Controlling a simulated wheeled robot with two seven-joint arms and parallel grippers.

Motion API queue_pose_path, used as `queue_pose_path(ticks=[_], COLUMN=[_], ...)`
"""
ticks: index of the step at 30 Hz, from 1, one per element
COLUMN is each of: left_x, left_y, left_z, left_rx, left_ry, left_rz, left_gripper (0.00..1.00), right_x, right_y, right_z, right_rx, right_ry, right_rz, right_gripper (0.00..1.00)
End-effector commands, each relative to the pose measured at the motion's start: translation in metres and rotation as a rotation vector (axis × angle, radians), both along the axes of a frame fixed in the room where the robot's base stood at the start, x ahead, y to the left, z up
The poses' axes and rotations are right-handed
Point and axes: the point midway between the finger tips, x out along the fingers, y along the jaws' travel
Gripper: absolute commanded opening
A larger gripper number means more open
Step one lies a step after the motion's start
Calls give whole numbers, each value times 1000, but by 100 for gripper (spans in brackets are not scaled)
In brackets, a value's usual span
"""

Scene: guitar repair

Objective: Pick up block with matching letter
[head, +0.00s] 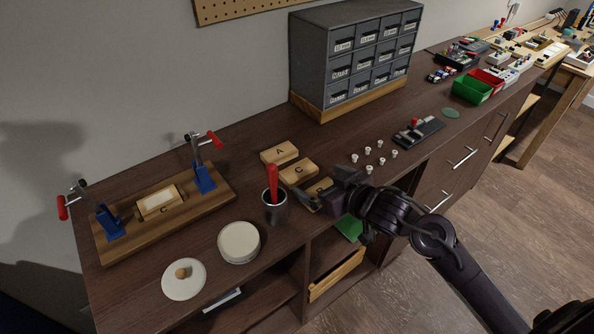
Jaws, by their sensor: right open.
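Three wooden blocks lie in a row on the workbench. The block marked A (280,152) is farthest, the block marked C (299,171) is in the middle, and a third block (320,185) is nearest, its letter partly hidden by my gripper. A wooden clamp board (205,204) at the left holds a pale block (160,203) between two blue clamps; a letter that looks like C is marked in front of it. My right gripper (325,191) is open, over or beside the nearest block; whether it touches is unclear. My left gripper is out of view.
A metal cup (274,212) with a red-handled tool stands close left of my right gripper. A round tin (239,243) and its lid (184,279) sit at the front. Several small white knobs (368,151) lie to the right. A grey drawer cabinet (340,65) stands behind.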

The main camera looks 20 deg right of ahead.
Motion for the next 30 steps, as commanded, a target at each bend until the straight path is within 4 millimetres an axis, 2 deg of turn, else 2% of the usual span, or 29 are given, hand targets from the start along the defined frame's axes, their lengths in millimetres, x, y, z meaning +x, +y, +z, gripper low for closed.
queue_pose_path(ticks=[3,10,20,30], left_x=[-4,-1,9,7], left_y=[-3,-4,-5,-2], left_z=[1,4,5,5], left_rx=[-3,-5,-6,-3], left_ry=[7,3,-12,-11], left_rz=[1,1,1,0], left_gripper=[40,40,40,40], right_x=[11,40,46,46], right_y=[5,19,21,21], right_z=[-4,-17,-22,-21], right_rx=[2,2,-1,0], right_ry=[0,0,1,0], right_rz=[-2,-2,-1,-1], right_gripper=[100,100,100,58])
